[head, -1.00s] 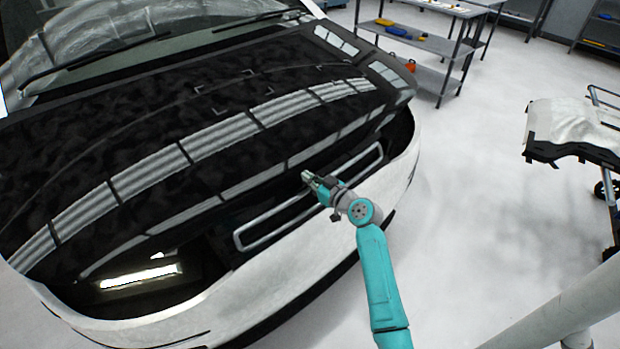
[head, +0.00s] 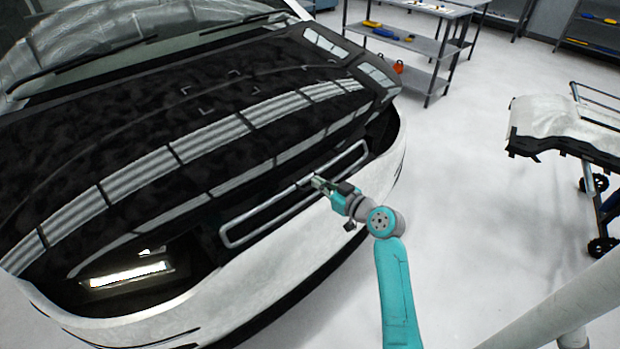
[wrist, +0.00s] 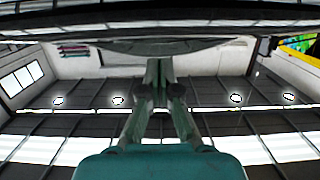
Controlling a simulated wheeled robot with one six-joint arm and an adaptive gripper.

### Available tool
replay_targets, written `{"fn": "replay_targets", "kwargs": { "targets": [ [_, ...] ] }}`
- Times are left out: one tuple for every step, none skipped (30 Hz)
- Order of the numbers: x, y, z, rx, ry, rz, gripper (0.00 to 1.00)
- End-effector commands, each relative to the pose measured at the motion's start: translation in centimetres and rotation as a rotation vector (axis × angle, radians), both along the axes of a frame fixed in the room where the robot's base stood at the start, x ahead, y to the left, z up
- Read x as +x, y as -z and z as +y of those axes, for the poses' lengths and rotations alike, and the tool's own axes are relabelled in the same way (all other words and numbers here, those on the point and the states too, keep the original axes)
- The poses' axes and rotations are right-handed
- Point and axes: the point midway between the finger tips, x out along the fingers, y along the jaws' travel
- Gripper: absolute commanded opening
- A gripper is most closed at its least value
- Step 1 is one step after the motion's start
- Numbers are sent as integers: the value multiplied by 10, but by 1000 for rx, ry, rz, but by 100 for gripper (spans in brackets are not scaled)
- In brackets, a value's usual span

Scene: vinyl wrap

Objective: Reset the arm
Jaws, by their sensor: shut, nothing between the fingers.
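My gripper (head: 316,182) is at the front of the car in the head view, by the grille outline below the edge of the dark hood (head: 150,150). Its fingers are shut and nothing shows between them. In the wrist view my gripper (wrist: 158,68) points away with its fingers together, and a dark car edge crosses the top of the picture. My teal arm reaches up from the lower right of the head view. I cannot tell whether the fingertips touch the car.
The white front bumper (head: 290,245) runs close under my arm. A cart with a white sheet (head: 550,122) stands at the right. A metal shelf table (head: 415,45) with tools stands at the back. The pale floor (head: 480,230) between car and cart is clear.

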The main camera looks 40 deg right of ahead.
Motion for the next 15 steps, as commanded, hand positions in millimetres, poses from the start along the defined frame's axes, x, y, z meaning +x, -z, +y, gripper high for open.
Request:
{"fn": "replay_targets", "kwargs": {
  "targets": [
    [-5,-1,0,0,1,0,0],
    [-7,-1,0,0,0,0,0],
    [-9,-1,0,1,0,0,0],
    [-10,-1,0,1,0,0,0],
    [-11,-2,0,1,0,0,0],
    [-12,-2,0,1,0,-1,0],
    [-12,-2,0,1,0,-1,0],
    [-12,-2,0,1,0,-1,0],
    [-12,-2,0,1,0,-1,0],
    [-12,-2,0,1,0,-1,0],
    [-12,-2,0,1,0,-1,0],
    [-12,-1,0,1,0,0,0],
    [-13,0,1,3,0,1,0],
    [-14,2,3,4,3,4,0],
    [-16,6,7,9,7,9,0]
  ]
}}
